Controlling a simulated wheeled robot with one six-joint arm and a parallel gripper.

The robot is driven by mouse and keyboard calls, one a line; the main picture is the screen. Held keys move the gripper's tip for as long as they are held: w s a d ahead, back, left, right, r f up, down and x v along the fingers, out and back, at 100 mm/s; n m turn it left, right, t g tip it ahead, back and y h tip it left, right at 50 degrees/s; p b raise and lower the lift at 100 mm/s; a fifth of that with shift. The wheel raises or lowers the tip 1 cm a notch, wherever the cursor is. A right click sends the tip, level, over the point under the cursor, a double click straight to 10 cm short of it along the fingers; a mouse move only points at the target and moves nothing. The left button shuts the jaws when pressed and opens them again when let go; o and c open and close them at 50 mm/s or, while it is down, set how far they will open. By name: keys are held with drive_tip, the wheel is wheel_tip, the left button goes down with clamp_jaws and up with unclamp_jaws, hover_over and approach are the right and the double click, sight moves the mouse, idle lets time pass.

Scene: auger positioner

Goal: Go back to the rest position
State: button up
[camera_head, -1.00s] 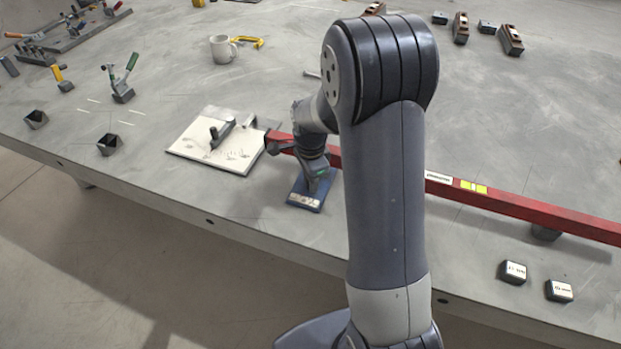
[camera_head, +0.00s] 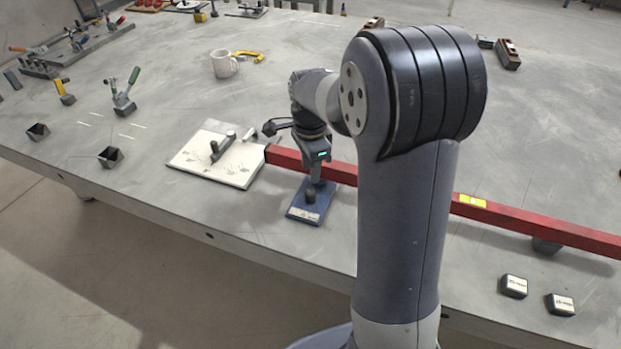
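My gripper (camera_head: 316,178) is at the lower end of my wrist, above a small blue plate (camera_head: 298,213) near the table's front edge. The blue plate carries a short dark cylinder (camera_head: 311,194) standing upright, just below the fingers. The fingers are small and partly blurred, so I cannot tell how far apart they are. A red beam (camera_head: 540,213) runs behind the gripper, and my arm hides its middle part.
A white board (camera_head: 238,172) with dark fittings lies left of the blue plate. A white mug (camera_head: 223,64) and a yellow clamp (camera_head: 249,56) stand farther back. Two dark blocks (camera_head: 514,286) sit at the front right.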

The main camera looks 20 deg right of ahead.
sight(310, 191)
drive_tip(key=shift+r, duration=0.55)
drive_tip(key=shift+f, duration=0.1)
wheel_tip(310, 191, down, 11)
drive_tip(key=shift+r, duration=0.1)
drive_tip(key=shift+r, duration=0.1)
idle(0.4)
